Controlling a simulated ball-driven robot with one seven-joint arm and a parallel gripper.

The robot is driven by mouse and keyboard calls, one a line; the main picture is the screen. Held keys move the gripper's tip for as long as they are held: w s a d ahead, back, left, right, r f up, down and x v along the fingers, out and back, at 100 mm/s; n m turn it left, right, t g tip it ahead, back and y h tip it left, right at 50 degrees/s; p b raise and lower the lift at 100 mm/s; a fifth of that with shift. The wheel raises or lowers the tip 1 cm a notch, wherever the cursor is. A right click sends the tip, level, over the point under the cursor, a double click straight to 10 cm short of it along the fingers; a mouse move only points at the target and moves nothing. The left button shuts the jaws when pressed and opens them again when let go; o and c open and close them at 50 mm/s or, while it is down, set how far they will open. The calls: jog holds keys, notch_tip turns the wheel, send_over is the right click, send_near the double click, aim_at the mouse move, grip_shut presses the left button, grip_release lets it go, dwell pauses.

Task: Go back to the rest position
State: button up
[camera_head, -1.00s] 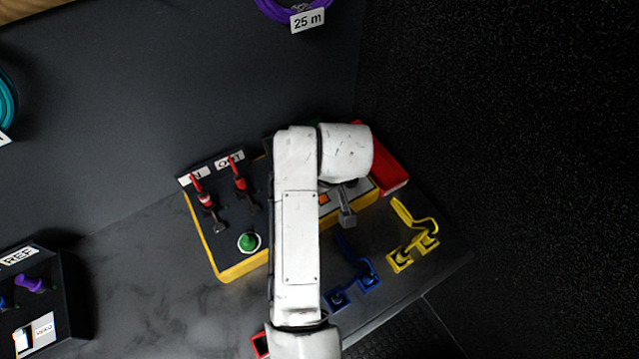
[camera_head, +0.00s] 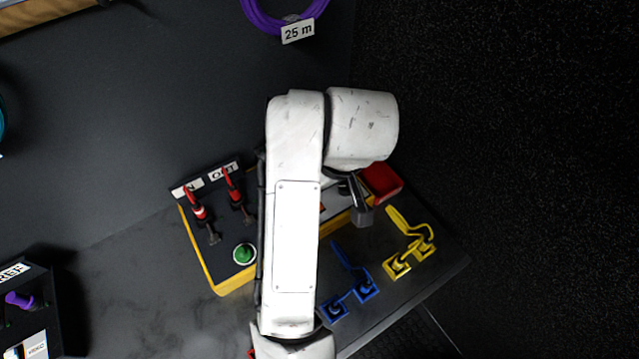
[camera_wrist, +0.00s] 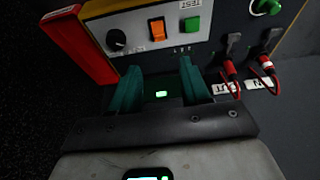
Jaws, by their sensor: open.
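My gripper (camera_wrist: 164,92) shows in the wrist view with its two teal fingers apart and nothing between them. It faces the front of a yellow-edged tester box (camera_wrist: 150,60) with a black knob, an orange switch and a green TEST button. In the head view my white arm reaches over the tester box (camera_head: 222,282) and hides much of it. Part of a grey gripper piece shows at the arm's right side; the fingertips are hard to make out there.
Red-booted plugs (camera_head: 200,213) sit in the box by the IN and OUT labels. A red block (camera_head: 381,184) is at its right. A REF box (camera_head: 30,310) stands left, a purple coil (camera_head: 262,20) above.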

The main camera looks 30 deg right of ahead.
jog(key=shift+s+r, duration=0.1)
jog(key=shift+r, duration=0.2)
jog(key=s+d+r+h+p, duration=0.1)
jog(key=d+r+h+p, duration=0.15)
jog(key=d, duration=0.45)
jog(key=s+d+r+h+p, duration=0.1)
jog(key=d+p, duration=0.2)
jog(key=d, duration=0.5)
jog(key=s+a+f+g+y, duration=0.1)
jog(key=s+a+f, duration=0.1)
jog(key=s+f, duration=0.3)
jog(key=s+a+f+g+y, duration=0.1)
jog(key=s+a+f, duration=0.1)
jog(key=s+f, duration=0.3)
jog(key=s+a+f+y, duration=0.1)
jog(key=s+a+f, duration=0.2)
jog(key=s+f, duration=0.2)
jog(key=shift+s+f+m+g, duration=0.2)
jog(key=shift+s, duration=0.6)
jog(key=shift+s+f+m+g, duration=0.15)
jog(key=shift+s+m+g, duration=0.05)
jog(key=shift+s, duration=0.6)
